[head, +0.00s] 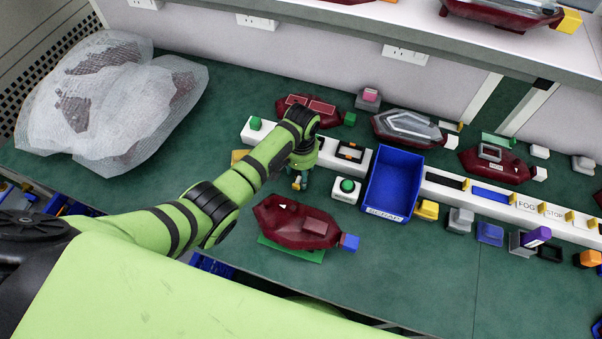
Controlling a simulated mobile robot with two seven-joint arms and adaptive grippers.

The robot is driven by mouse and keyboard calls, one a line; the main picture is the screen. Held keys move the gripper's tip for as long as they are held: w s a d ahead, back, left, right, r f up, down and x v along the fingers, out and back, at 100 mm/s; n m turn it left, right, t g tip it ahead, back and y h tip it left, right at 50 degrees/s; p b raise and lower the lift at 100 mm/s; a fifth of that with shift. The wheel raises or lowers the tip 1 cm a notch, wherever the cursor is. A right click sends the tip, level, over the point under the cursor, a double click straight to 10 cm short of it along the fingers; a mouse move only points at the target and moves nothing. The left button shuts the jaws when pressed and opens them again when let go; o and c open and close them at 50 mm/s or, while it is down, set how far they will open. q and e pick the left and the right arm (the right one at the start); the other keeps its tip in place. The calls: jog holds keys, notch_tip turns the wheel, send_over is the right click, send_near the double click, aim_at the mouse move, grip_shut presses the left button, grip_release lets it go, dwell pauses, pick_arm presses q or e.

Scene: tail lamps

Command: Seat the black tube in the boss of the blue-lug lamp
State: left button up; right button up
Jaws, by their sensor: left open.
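The blue-lug lamp (298,222) is a dark red tail lamp lying on a green pad near the middle of the bench. Its blue lug (349,242) points right. A small pale spot and a reddish raised patch show on its upper face; I cannot tell which is the boss. My left gripper (298,184) is open, pointing down just behind the lamp, partly hidden by its own wrist. I see nothing clearly held in it. I cannot pick out the black tube for certain. My right gripper is not in view.
A blue bin (393,186) stands right of my left gripper. A white rail (515,202) with labelled slots runs along the bench. Wrapped lamps (110,100) lie at left.

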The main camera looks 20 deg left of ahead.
pick_arm(q)
jog(key=c, duration=0.9)
jog(key=shift+c, duration=0.2)
jog(key=shift+r, duration=0.2)
jog(key=shift+r, duration=0.25)
jog(key=r, duration=0.3)
jog(key=shift+d+r, duration=0.3)
jog(key=s+d+r+b, duration=0.1)
jog(key=s+d+r, duration=0.4)
jog(key=d, duration=0.4)
jog(key=shift+s+d+r, duration=0.25)
jog(key=shift+d+r, duration=0.15)
jog(key=shift+r, duration=0.4)
